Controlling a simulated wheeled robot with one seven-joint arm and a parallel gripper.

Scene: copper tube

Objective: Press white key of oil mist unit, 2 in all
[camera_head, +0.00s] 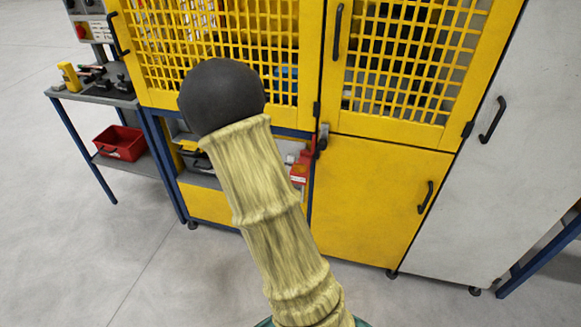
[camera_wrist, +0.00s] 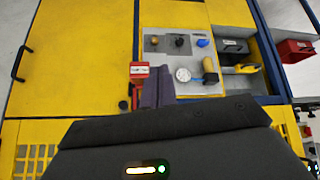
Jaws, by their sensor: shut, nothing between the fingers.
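In the wrist view, my gripper (camera_wrist: 157,84) is shut and empty; its grey-purple fingers reach into the recess in the yellow machine front. A grey panel in the recess (camera_wrist: 215,62) carries a round white gauge (camera_wrist: 183,75), a yellow cylinder (camera_wrist: 209,70), a blue cap (camera_wrist: 202,43) and dark knobs. A red box with a white patch (camera_wrist: 139,70) is just left of the fingers. I cannot tell which part is the white key, or whether the fingers touch anything. In the head view, my arm hides the gripper and much of the recess; a red part (camera_head: 301,166) shows.
Yellow mesh doors (camera_head: 405,60) stand above the recess, and a yellow door (camera_head: 368,200) with a black handle is to its right. A blue-framed bench (camera_head: 95,98) with a red bin (camera_head: 119,143) stands at left. The grey floor in front is clear.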

